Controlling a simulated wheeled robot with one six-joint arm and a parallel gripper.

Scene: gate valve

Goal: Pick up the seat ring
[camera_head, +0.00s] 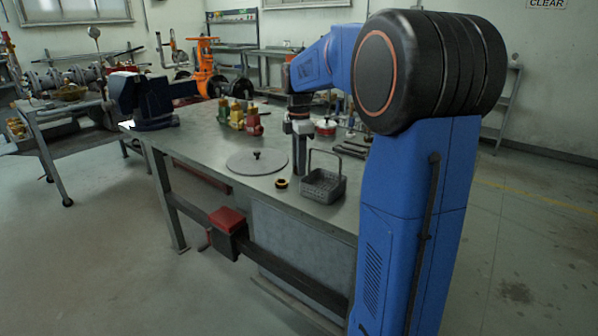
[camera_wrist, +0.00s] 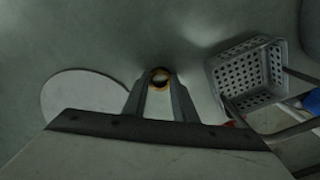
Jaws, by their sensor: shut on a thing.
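My gripper (camera_wrist: 160,84) has its two fingers pointing down toward the bench top. In the head view, my gripper (camera_head: 300,172) is low over the bench, between a round grey plate and a wire basket. The ring cannot be made out there. I cannot tell whether it touches the bench.
The perforated basket (camera_head: 323,187) with a tall handle stands close right.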

